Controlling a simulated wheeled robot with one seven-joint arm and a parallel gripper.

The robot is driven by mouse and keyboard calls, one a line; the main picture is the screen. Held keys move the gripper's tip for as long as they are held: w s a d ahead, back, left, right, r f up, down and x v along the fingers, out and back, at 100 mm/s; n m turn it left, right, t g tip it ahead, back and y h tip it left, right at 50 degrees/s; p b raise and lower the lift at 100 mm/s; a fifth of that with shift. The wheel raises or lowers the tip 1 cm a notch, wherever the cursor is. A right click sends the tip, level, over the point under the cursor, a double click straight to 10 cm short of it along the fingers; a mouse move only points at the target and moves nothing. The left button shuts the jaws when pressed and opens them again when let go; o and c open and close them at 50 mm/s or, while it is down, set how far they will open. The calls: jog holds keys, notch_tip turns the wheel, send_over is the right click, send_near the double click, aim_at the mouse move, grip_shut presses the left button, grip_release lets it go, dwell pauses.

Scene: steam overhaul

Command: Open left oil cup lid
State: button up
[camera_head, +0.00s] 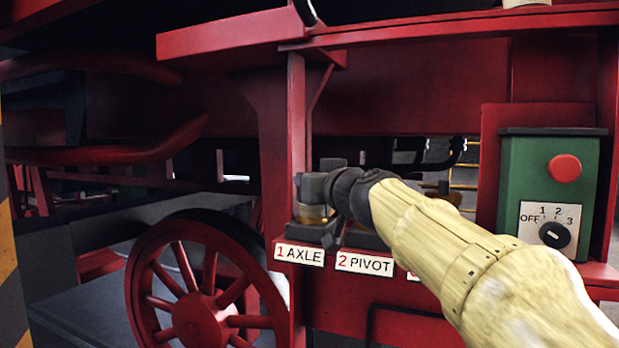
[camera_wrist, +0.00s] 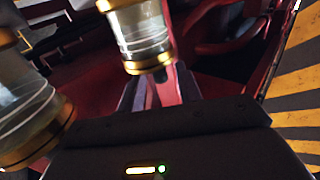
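The left oil cup (camera_head: 314,214), above the "1 AXLE" label (camera_head: 299,254), shows only a brass and glass part in the head view. My dark gripper (camera_head: 318,182) is right at its top and hides most of it, including its lid. In the wrist view two glass cups with brass rims appear, one at top centre (camera_wrist: 145,35) and one at the left edge (camera_wrist: 25,110). I cannot tell which is the left one. A gap shows between the finger bases, but the head view does not show whether the fingertips hold anything.
A "2 PIVOT" label (camera_head: 365,264) sits to the right, its cup hidden behind my arm. A green control box (camera_head: 515,175) with a red button (camera_head: 564,168) and a dial stands at the right. A red spoked wheel (camera_head: 205,300) is at lower left.

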jog(key=shift+x, duration=1.15)
grip_shut()
